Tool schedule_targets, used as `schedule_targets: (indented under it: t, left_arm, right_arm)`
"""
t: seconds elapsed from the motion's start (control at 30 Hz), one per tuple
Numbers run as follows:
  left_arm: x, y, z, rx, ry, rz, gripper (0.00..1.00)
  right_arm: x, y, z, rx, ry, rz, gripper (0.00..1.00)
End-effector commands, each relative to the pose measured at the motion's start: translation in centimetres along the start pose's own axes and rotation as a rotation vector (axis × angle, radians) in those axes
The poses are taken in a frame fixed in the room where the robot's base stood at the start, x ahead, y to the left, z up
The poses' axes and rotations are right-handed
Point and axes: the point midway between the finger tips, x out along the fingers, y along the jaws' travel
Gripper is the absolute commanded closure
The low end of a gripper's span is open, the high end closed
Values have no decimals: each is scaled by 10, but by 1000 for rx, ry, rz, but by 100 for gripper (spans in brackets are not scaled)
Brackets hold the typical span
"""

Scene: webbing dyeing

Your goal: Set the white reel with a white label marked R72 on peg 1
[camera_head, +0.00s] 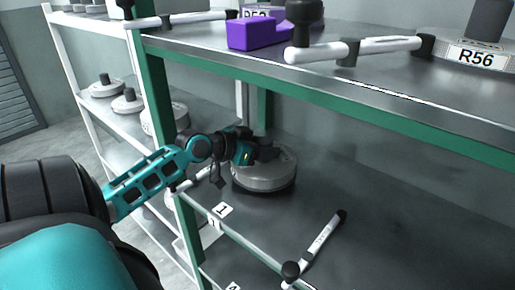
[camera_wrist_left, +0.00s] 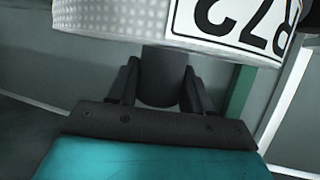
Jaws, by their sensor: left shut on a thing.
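The white reel (camera_head: 265,176) is over the grey shelf of the green-framed rack in the head view. Its label, marked R72 (camera_wrist_left: 235,22), shows upside down in the left wrist view. My left gripper (camera_head: 266,151) is shut on the reel's dark hub, which sits between the two fingers in the left wrist view (camera_wrist_left: 163,80). I cannot tell whether the reel touches the shelf. A tag marked 1 (camera_head: 221,209) is on the shelf's front edge, just in front of the reel. No peg is clearly visible under the reel. My right gripper is not in view.
A white bar with black ends (camera_head: 320,243) lies on the shelf at right. A green post (camera_head: 187,225) stands left of the reel. Other reels (camera_head: 128,103) sit on a white rack.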

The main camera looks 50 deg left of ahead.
Motion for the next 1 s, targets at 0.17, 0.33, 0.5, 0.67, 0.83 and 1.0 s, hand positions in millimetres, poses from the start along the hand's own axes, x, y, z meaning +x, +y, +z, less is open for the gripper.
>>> schedule_targets:
  t: [0.17, 0.33, 0.5, 0.67, 0.83, 1.0]
  left_arm:
    - [14, -4, -6, 1, 8, -1, 100]
    - [25, -8, -11, 2, 7, -2, 100]
    - [37, -11, -16, 2, 8, -2, 100]
    - [47, -13, -15, 1, 5, -1, 100]
    - [51, -13, -4, 1, 5, -1, 100]
    - [54, -13, 3, 1, 5, -1, 100]
  right_arm:
    - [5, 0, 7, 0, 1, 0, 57]
    - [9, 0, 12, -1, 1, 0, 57]
    - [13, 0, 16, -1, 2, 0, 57]
    - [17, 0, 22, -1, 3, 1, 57]
    - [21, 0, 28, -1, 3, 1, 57]
    - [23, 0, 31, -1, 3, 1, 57]
